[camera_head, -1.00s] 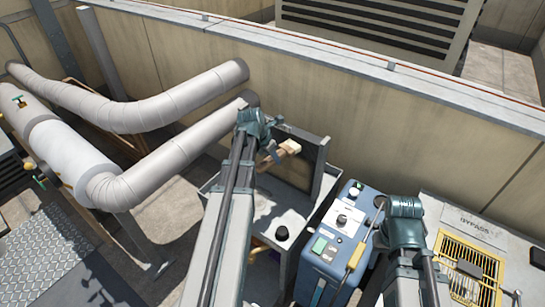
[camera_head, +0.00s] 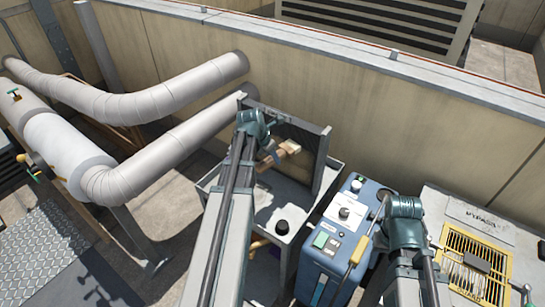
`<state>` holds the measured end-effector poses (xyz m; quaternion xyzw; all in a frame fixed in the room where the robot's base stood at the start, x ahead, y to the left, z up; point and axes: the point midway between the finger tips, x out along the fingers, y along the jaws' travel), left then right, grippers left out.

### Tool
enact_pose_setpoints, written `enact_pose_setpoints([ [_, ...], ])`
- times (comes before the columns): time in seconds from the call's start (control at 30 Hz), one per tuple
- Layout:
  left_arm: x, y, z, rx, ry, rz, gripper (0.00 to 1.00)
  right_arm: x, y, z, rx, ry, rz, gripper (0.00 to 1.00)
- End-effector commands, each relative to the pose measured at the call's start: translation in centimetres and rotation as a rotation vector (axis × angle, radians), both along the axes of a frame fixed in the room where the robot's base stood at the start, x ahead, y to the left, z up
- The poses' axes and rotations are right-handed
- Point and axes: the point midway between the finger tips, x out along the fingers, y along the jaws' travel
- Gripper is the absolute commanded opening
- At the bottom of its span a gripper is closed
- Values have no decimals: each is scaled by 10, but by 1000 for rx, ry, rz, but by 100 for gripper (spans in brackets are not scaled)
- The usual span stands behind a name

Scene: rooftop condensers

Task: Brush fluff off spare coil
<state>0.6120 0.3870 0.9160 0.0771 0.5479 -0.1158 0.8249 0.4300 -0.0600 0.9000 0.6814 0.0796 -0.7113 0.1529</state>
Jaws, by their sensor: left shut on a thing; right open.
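The spare coil (camera_head: 312,150) is a dark, finned panel in a grey frame, standing upright on a grey cart (camera_head: 262,208) near the wall. A brush (camera_head: 290,147) with a wooden handle and pale head is in front of its face. My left gripper (camera_head: 269,157) is shut on the brush handle; its jaws are partly hidden by my own arm. I cannot tell whether the bristles touch the coil, and no fluff can be made out. My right arm stands at the right, but its jaws are hidden behind its wrist.
A blue machine (camera_head: 325,262) with a knob and a yellow-handled wand (camera_head: 358,250) stands right of the cart. A black knob-like piece (camera_head: 282,227) is on the cart. A bypass unit with a yellow grille (camera_head: 478,262) is at far right. Thick pipes (camera_head: 150,98) run at left.

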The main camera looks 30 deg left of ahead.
Motion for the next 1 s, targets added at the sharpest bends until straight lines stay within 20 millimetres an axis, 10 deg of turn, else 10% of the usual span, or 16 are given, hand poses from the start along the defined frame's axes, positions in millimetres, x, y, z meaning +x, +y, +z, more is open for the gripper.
enact_pose_setpoints([
  [1.0, 2, 0, 47, 0, 0, 0, 0, 0, 0, 47, 0, 0, 0, 50],
])
